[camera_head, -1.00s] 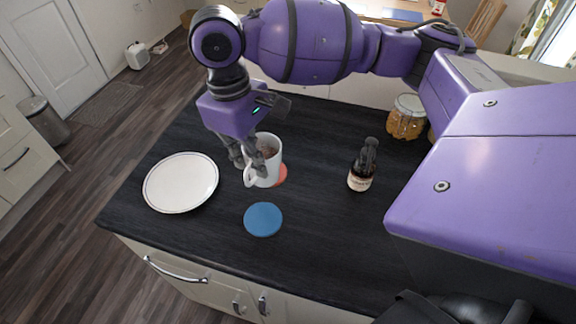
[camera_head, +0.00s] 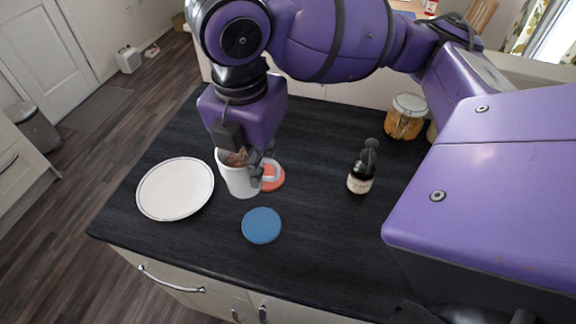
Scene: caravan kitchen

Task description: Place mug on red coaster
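The white mug (camera_head: 236,180), with something brown inside, hangs from my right gripper (camera_head: 258,166) in the head view. Dark fingers are closed at its handle side, and the handle points right. The red coaster (camera_head: 275,184) lies on the dark counter just right of the mug, partly covered by the mug's handle and the fingers. The mug's base appears left of the coaster; whether it touches the counter I cannot tell. My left gripper is not in view.
A white plate (camera_head: 175,189) lies left of the mug. A blue coaster (camera_head: 261,226) lies in front of it. The counter (camera_head: 320,245) is clear between blue coaster and bottle.

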